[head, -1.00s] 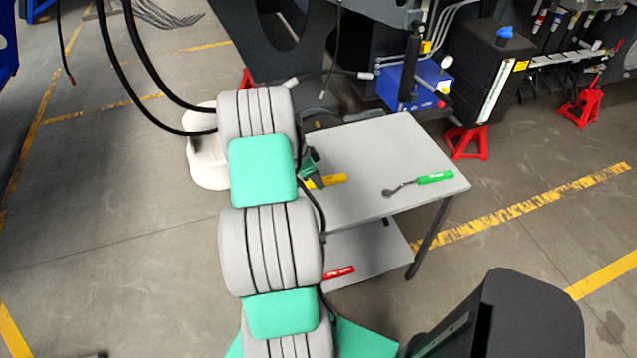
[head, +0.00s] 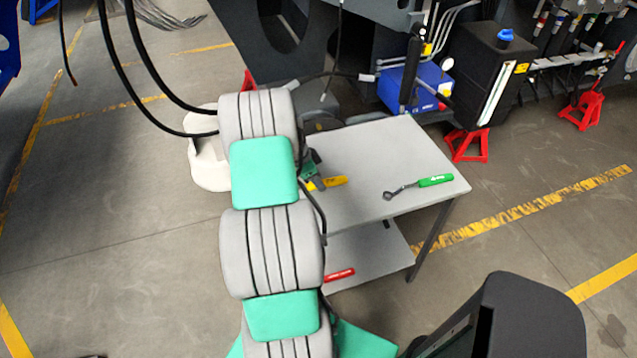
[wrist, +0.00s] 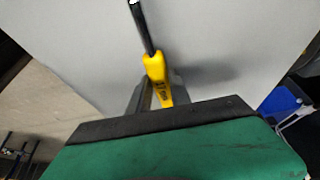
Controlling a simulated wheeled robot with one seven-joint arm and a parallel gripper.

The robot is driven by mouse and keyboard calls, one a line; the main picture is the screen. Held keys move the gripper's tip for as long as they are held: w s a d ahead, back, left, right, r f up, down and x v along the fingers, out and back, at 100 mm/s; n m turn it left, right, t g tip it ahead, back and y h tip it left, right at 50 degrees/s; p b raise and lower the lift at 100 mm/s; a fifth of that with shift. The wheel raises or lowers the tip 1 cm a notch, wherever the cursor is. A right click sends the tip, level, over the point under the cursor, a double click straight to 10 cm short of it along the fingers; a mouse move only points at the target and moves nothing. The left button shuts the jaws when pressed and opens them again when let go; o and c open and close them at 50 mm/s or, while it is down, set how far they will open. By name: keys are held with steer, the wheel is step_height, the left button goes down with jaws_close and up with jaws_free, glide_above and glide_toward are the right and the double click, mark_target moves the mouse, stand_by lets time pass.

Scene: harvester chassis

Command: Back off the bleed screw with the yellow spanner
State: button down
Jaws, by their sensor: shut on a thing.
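The yellow spanner (head: 331,183) shows at the left of the grey table top, with its yellow handle sticking out beside my gripper (head: 312,172). In the wrist view, my gripper (wrist: 160,97) is shut on the yellow handle (wrist: 155,68), and a dark shaft runs up from it to the top edge. I cannot tell whether the spanner touches the table. My arm hides part of the table's left side. I cannot make out the bleed screw in either view.
A green-handled spanner (head: 420,187) lies on the right of the table top (head: 375,150). A red-handled tool (head: 339,275) lies on the lower shelf (head: 372,256). Behind stand a blue unit (head: 425,85), a black tank (head: 484,70) and red stands (head: 467,143). A black hose crosses behind the table.

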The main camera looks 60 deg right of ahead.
steer(key=shift+r+b, duration=0.35)
steer(key=shift+r, duration=0.2)
steer(key=shift+d+r+b, duration=0.1)
steer(key=shift+r+b, duration=0.35)
steer(key=shift+r, duration=0.4)
steer(key=s+a+r+b, duration=0.2)
steer(key=s+a+r, duration=0.5)
steer(key=a+r, duration=0.3)
steer(key=shift+a+r+b, duration=0.15)
steer(key=shift+a+b, duration=0.2)
steer(key=shift+a, duration=0.85)
steer(key=c, duration=1.8)
jaws_free()
jaws_close()
